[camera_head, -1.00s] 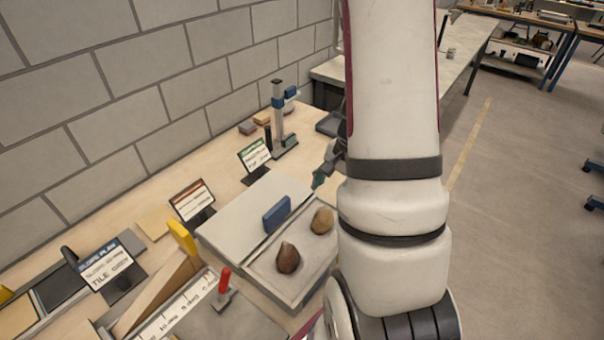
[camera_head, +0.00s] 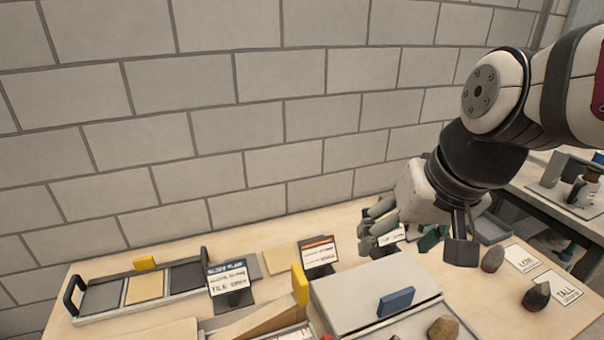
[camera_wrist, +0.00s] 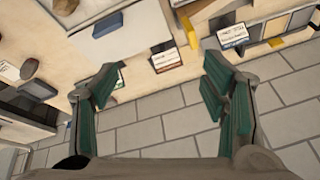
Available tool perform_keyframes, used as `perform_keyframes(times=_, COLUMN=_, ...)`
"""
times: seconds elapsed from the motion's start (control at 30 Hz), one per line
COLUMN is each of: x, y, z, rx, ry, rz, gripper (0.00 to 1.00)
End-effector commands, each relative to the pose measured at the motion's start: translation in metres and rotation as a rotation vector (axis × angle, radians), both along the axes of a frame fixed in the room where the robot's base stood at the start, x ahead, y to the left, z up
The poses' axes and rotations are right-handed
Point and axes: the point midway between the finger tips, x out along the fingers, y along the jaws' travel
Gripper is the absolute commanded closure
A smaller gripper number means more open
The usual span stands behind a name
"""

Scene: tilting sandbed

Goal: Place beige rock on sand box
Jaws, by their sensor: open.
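A tan-beige rock (camera_head: 443,328) lies at the bottom edge of the head view, on the right part of the sand box. The sand box shows a pale flat panel (camera_head: 350,290) with a blue block (camera_head: 396,301) on it. My gripper (camera_head: 378,228) is open and empty, in the air above the bench behind the box, apart from both rock and box. In the wrist view its green-padded fingers (camera_wrist: 165,90) are spread wide with nothing between them. The pale panel (camera_wrist: 125,35) shows there beyond the fingers, and a brownish rock (camera_wrist: 29,69) lies at the left.
A greyish rock (camera_head: 493,258) and a dark rock (camera_head: 537,296) stand by white cards on the right. Small sign stands (camera_head: 318,252) line the back. A tile tray (camera_head: 140,290) and a yellow piece (camera_head: 300,284) are left of the box. A brick wall is close behind.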

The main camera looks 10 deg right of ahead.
Motion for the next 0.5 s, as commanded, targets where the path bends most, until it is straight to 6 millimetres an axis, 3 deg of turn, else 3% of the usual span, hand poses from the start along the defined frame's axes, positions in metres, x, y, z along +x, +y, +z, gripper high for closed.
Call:
perform_keyframes(times=0.2, x=-0.034, y=0.020, z=0.025, rx=-0.124, ry=-0.083, rz=0.163, gripper=0.33)
perform_keyframes(times=0.5, x=-0.045, y=0.023, z=0.031, rx=-0.171, ry=-0.107, rz=0.211, gripper=0.33)
